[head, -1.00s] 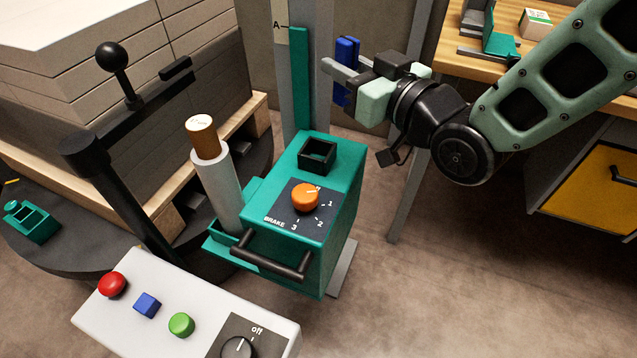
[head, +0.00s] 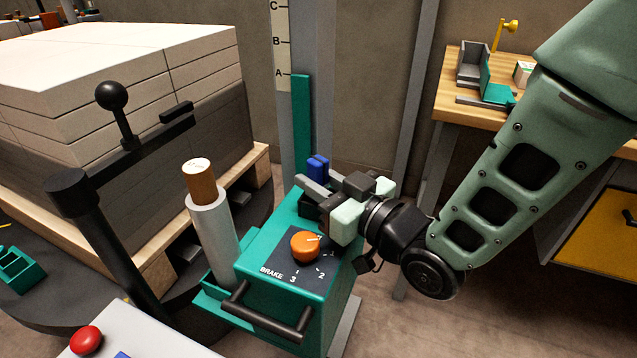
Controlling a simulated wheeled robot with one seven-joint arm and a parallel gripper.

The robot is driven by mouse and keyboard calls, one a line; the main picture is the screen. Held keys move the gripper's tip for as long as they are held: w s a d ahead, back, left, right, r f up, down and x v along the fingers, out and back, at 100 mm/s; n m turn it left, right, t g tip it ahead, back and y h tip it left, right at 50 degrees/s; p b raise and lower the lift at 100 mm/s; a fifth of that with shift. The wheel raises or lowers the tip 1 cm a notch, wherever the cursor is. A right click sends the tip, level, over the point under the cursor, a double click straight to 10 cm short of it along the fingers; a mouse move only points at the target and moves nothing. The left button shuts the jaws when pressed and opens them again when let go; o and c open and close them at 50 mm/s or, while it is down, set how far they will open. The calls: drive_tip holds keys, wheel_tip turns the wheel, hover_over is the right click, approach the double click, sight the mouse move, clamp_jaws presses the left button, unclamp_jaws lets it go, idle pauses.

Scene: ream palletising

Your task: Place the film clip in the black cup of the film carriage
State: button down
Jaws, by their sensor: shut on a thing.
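The film carriage (head: 266,247) is a teal box on a grey mast in the middle of the head view. Its top bears an orange brake knob (head: 304,246) and the black cup (head: 308,207). My gripper (head: 318,186) is over the back of the carriage top and covers much of the cup. It is shut on the blue film clip (head: 318,165), whose upper part shows behind the fingers. The clip's lower end is hidden, so I cannot tell whether it is in the cup or above it.
A white roll (head: 212,240) with a brown core stands left of the carriage box. A black handle post (head: 105,235) and a pallet of stacked reams (head: 120,70) are further left. A wooden bench (head: 452,90) stands at the back right. A red button (head: 86,340) is at bottom left.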

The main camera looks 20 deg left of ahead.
drive_tip(key=shift+f, duration=0.15)
drive_tip(key=c, duration=1.2)
unclamp_jaws()
drive_tip(key=shift+r, duration=0.35)
drive_tip(key=p+v, duration=1.1)
drive_tip(key=v, duration=0.1)
drive_tip(key=shift+p, duration=0.3)
